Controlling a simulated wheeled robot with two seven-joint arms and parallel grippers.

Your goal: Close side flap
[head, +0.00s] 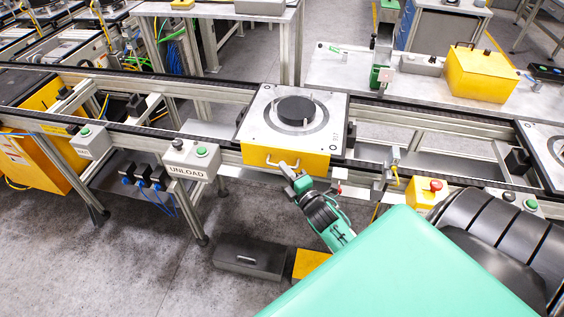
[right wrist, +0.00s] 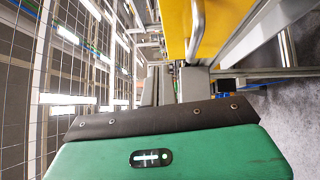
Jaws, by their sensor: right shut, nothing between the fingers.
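The pallet (head: 257,118) is a white square plate on the conveyor, with a black round clutch part (head: 296,110) in its middle. A yellow side flap (head: 310,165) with a metal bar handle runs along the pallet's near edge. The frames do not clearly show whether the flap is fully closed. My right gripper (head: 288,170) is at the handle in the head view, its tips just below the bar. In the right wrist view its grey fingers (right wrist: 172,84) are together and empty, close to the handle (right wrist: 196,32) and yellow flap (right wrist: 232,25). My left gripper is out of view.
The conveyor rail (head: 400,107) runs left to right. An UNLOAD button box (head: 191,158) hangs left of the pallet, and a red emergency button (head: 435,185) is to the right. A grey case (head: 248,259) lies on the floor below.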

